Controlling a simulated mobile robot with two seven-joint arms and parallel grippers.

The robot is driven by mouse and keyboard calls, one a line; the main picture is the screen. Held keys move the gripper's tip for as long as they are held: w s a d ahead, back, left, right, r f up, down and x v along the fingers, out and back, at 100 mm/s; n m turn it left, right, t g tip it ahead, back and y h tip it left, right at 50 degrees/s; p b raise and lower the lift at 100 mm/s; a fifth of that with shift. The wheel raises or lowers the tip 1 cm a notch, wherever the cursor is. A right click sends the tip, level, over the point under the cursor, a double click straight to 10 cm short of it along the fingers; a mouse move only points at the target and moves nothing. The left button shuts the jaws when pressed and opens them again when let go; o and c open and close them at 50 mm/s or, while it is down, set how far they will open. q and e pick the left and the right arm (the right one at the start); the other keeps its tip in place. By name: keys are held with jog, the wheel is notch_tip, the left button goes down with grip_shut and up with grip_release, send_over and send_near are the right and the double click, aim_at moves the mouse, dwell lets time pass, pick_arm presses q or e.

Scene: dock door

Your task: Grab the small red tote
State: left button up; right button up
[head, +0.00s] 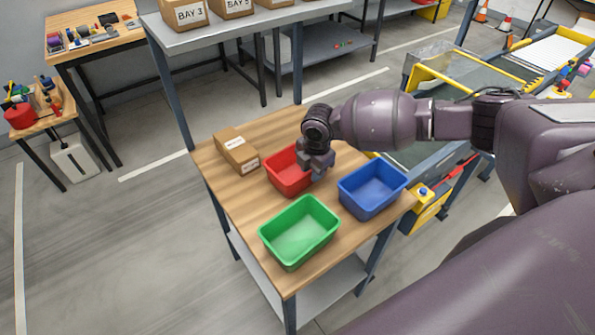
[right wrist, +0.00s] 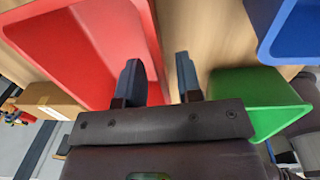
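The small red tote (head: 284,180) stands on a wooden table, between a cardboard box and a blue tote. My right gripper (head: 318,168) is at the tote's right side in the head view and hides part of that side. In the right wrist view the red tote (right wrist: 85,50) fills the upper left. There my right gripper (right wrist: 160,82) has its two fingers apart, one in front of the tote and one beyond its edge. The tote's rim passes between them; I see no firm contact. My left gripper is not in view.
On the wooden table (head: 224,195), a green tote (head: 300,231) stands in front, a blue tote (head: 372,189) to the right and a cardboard box (head: 237,153) to the left. A conveyor (head: 455,85) with yellow rails stands behind right.

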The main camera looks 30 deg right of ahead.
jog(key=shift+f, duration=0.8)
grip_shut()
